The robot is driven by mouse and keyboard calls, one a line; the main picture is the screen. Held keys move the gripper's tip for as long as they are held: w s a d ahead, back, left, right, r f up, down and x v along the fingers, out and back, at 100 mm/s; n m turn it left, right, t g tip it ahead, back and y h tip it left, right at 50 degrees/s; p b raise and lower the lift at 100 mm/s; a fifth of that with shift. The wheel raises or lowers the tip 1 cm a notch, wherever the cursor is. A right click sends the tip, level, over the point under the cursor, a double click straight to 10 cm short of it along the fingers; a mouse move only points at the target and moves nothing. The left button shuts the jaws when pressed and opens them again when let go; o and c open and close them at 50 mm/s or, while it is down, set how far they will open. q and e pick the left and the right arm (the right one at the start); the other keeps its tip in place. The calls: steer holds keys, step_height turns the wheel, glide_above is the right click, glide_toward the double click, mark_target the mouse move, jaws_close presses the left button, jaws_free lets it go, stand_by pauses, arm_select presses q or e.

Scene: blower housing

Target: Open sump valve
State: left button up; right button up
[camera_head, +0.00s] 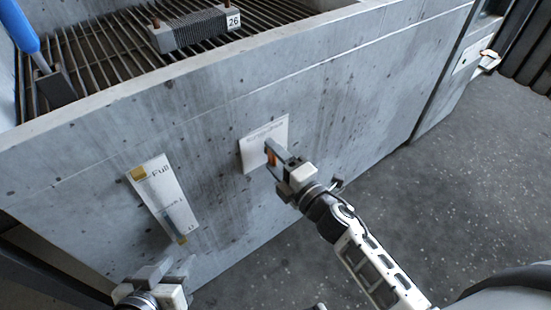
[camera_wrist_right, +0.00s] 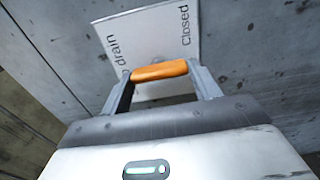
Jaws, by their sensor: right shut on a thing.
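The sump valve has an orange handle (camera_head: 270,157) in front of a white plate (camera_head: 262,135) on the concrete wall. In the right wrist view the orange handle (camera_wrist_right: 160,70) lies crosswise between the two fingers, and the plate (camera_wrist_right: 150,38) reads "drain" and "Closed". My right gripper (camera_head: 274,154) is shut on the handle. The valve body behind the handle is mostly hidden. My left gripper (camera_head: 168,268) is low at the left, apart from the wall fittings, with its fingers spread and nothing seen between them.
A level gauge marked "Full" (camera_head: 164,198) is on the wall left of the valve. Above the wall's top edge is a metal grate (camera_head: 110,45) with a ribbed block labelled 26 (camera_head: 190,32) and a blue-handled tool (camera_head: 18,25). Speckled floor (camera_head: 440,170) is clear at right.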

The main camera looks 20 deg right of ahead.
steer(key=o, duration=1)
steer(key=v, duration=1.6)
